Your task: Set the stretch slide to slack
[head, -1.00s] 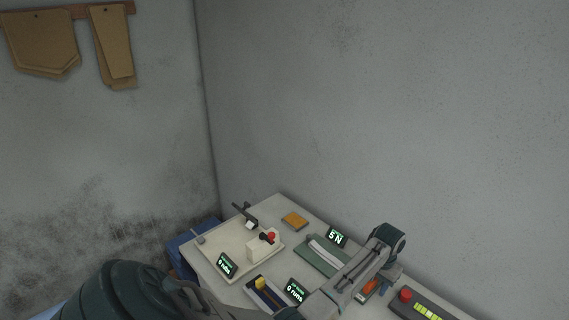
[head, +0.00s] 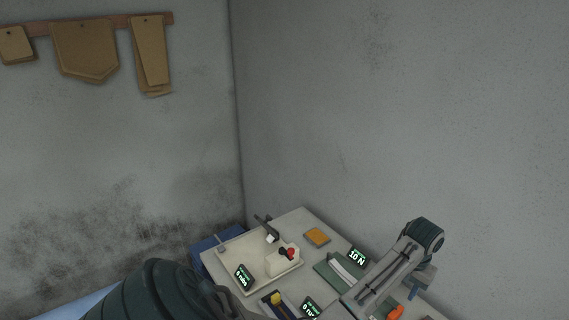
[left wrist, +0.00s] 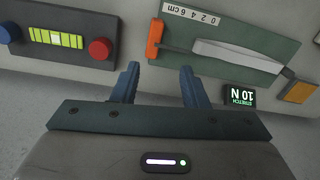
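The green stretch board (left wrist: 268,42) lies ahead of my left gripper, with a 0 to 6 cm scale (left wrist: 192,14) and a pale band (left wrist: 235,55) along it. The handle also shows at the bottom of the head view (head: 396,312). The stretch display (left wrist: 240,97) reads 10 N; it shows in the head view too (head: 357,256). My left gripper (left wrist: 160,80) is open and empty, its fingers apart. My right gripper is not in view.
A dark panel with a lit yellow-green bar (left wrist: 56,38), a red button (left wrist: 99,49) and a blue button lies beside the board. An orange pad (head: 317,237) lies beyond the board. A cream tray with a red-knobbed block (head: 284,255) is at the left.

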